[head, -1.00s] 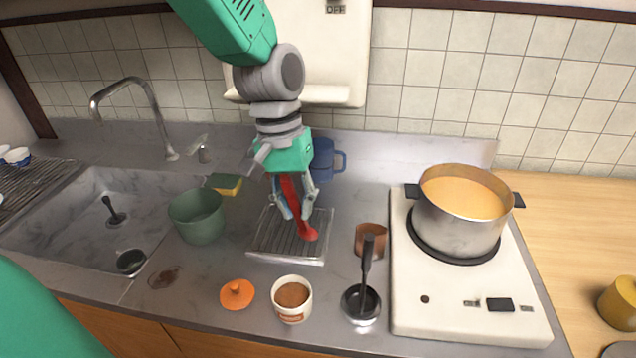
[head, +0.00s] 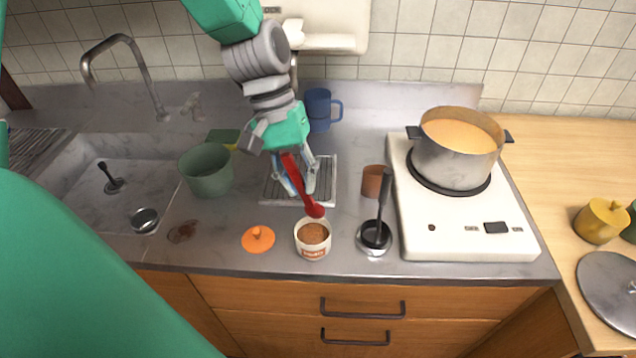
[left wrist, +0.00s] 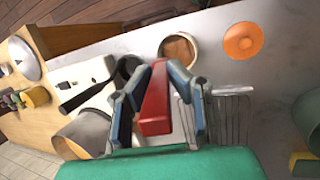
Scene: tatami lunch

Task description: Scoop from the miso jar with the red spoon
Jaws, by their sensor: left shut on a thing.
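The red spoon (head: 302,187) is held in my left gripper (head: 299,178), tilted with its bowl end down. The bowl end shows just above or at the far rim of the miso jar; I cannot tell whether they touch. The miso jar (head: 313,252) is a small white pot with brown paste inside, open, near the counter's front. In the left wrist view the red spoon handle (left wrist: 155,105) sits between the gripper's fingers, and the jar (left wrist: 180,48) lies beyond it. The orange lid (head: 258,239) lies left of the jar. My right gripper is not in view.
A ladle in a small dish (head: 375,237) stands right of the jar. A brown cup (head: 374,181), a wire rack (head: 325,172), a green pot (head: 206,171) and a blue mug (head: 319,108) are nearby. A soup pot (head: 455,160) sits on the white stove (head: 470,243).

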